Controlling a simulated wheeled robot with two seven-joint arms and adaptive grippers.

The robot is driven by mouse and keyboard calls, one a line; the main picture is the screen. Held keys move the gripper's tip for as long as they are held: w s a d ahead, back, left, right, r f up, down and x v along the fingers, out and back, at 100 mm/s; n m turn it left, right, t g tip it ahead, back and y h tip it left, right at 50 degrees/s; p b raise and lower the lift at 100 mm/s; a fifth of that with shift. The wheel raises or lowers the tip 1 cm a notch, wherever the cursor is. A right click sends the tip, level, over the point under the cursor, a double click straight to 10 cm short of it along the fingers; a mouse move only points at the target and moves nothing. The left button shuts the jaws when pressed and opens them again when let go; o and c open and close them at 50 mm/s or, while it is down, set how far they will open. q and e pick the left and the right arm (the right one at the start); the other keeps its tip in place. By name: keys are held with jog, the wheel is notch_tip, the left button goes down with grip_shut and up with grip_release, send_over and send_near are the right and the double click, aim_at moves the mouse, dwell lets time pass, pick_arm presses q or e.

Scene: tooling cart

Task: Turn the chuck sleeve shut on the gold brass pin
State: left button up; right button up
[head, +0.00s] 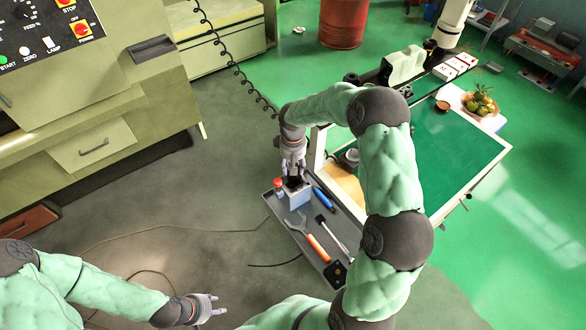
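My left gripper (219,304) is low in the head view, over the floor, with its two fingers spread apart and nothing between them. My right gripper (293,172) points down at the far end of the tooling cart. Its fingertips are at a small dark part (294,183), perhaps the chuck sleeve, on top of a pale blue-grey block (298,197). I cannot tell whether the fingers are closed on it or only around it. I cannot make out the gold brass pin.
The grey cart tray (284,214) holds a red-capped jar (279,186), a blue-handled tool (324,200), an orange-handled tool (318,247) and a dark-handled tool (325,225). A green-topped table (460,150) stands right of it. A coiled cable (238,72) hangs behind. Floor on the left is mostly clear.

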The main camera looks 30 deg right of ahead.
jog(key=shift+m+b, duration=0.3)
jog(key=shift+m, duration=0.3)
jog(key=o, duration=1.2)
jog(key=shift+c, duration=0.2)
jog(key=shift+r, duration=0.15)
notch_tip(320, 180, up, 12)
jog(key=shift+f, duration=0.15)
jog(key=shift+s+f, duration=0.1)
